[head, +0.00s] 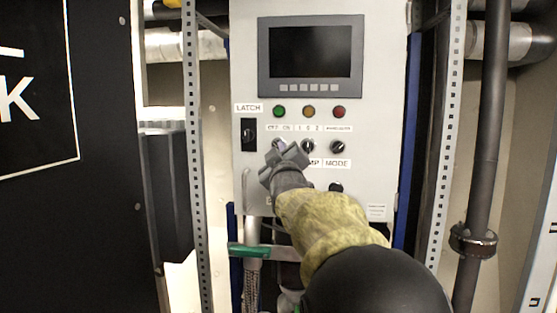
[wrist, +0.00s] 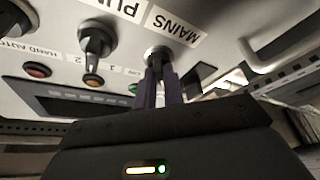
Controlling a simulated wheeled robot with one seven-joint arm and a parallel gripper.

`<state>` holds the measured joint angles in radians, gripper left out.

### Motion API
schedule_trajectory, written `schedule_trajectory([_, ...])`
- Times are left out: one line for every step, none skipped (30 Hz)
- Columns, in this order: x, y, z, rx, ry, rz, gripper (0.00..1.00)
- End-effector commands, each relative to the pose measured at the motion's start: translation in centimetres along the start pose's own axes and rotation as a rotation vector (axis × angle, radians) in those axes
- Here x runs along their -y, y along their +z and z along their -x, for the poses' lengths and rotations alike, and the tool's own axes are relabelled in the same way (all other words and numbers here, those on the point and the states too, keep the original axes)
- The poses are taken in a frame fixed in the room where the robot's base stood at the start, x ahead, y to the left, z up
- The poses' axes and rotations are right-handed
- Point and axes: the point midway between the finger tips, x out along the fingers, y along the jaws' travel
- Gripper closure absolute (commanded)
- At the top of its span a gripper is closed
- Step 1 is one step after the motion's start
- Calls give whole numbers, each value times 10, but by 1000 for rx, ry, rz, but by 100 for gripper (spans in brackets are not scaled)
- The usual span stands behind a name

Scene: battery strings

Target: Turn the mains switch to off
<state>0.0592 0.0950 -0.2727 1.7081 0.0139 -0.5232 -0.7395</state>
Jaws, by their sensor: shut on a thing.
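The grey control panel (head: 360,95) fills the middle of the head view. The mains switch (wrist: 157,51) is a round knob beside the MAINS label (wrist: 172,22) in the wrist view, which shows the panel upside down. My gripper (wrist: 160,72) reaches it with two dark, narrow fingers close together, shut on the knob. In the head view my gripper (head: 283,153) covers most of the mains switch, under a small OFF/ON label (head: 279,127). The knob's exact angle is hidden by the fingers.
The pump switch (head: 308,146) sits close to the right of my gripper, with the mode switch (head: 337,147) farther right. A black latch (head: 248,134) is to the left. Green, amber and red lamps (head: 309,112) sit above, under a dark screen (head: 310,50).

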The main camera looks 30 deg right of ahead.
Motion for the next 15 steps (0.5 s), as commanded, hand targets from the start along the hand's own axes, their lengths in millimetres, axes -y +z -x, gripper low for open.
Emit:
schedule_trajectory([1, 2, 0, 0, -8, 20, 100])
schedule_trajectory([0, 1, 0, 1, -12, 31, 100])
schedule_trajectory([0, 2, 0, 1, -19, 44, 100])
schedule_trajectory([0, 1, 0, 1, -23, 52, 100])
schedule_trajectory([0, 1, 0, 1, -25, 59, 100])
schedule_trajectory([0, 1, 0, 1, -29, 66, 100])
schedule_trajectory([0, 0, 0, 0, -31, 71, 100])
schedule_trajectory([1, 0, 0, 0, -33, 75, 100])
schedule_trajectory([1, 0, 0, 0, -36, 79, 100])
schedule_trajectory([1, 0, 0, 0, -37, 81, 100])
schedule_trajectory([1, 0, 0, 0, -37, 82, 100])
schedule_trajectory([1, 0, 0, 0, -38, 83, 100])
schedule_trajectory([1, 0, 0, 0, -38, 83, 100])
schedule_trajectory([1, -1, 0, 0, -38, 83, 100])
schedule_trajectory([1, -1, 0, 0, -38, 83, 100])
